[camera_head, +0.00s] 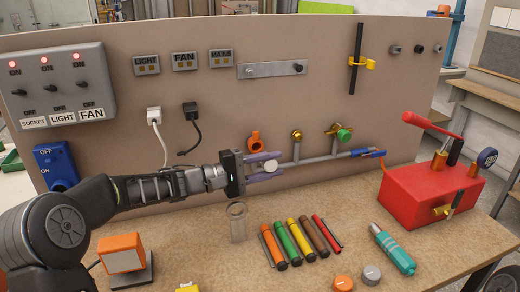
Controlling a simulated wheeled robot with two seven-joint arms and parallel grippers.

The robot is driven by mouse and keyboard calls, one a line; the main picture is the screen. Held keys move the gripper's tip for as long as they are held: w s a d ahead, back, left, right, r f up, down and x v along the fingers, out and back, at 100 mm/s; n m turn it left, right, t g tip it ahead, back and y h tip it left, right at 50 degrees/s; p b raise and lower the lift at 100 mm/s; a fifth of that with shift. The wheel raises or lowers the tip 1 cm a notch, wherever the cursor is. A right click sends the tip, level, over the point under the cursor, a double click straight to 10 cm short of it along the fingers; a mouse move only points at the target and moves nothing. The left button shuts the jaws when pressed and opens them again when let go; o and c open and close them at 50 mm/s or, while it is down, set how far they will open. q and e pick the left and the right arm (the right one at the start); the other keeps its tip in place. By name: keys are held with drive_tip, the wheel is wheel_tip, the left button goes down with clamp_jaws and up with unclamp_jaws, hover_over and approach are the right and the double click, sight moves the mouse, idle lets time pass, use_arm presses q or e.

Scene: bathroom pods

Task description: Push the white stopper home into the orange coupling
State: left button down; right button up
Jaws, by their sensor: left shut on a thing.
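My left gripper (271,167) reaches in from the left, with its purple-grey fingers pointing right. It is shut on a small white stopper (272,168), which shows as a round pale end between the fingertips. The orange coupling (254,142) sits on the upright board, above and slightly left of the stopper in the picture. The stopper is apart from the coupling; the depth between them is hard to tell. The fingers hide part of the stopper. My right gripper is not in view.
A grey pipe (322,159) with brass valves (297,136) runs right of the fingers. A clear cylinder (238,224) stands below the gripper. Several coloured tubes (288,239) lie on the bench. A red box (425,193) with a lever stands at right.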

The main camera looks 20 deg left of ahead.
use_arm(q)
drive_tip(key=shift+s+f+m+g+h, duration=0.3)
drive_tip(key=shift+m+g, duration=0.1)
drive_tip(key=shift+m, duration=0.2)
drive_tip(key=shift+f+m, duration=0.15)
drive_tip(key=shift+m, duration=0.25)
drive_tip(key=shift+s+d+m, duration=0.25)
drive_tip(key=shift+m, duration=0.35)
drive_tip(key=shift+r, duration=0.2)
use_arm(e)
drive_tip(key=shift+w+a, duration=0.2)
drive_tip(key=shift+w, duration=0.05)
use_arm(q)
drive_tip(key=shift+s, duration=0.1)
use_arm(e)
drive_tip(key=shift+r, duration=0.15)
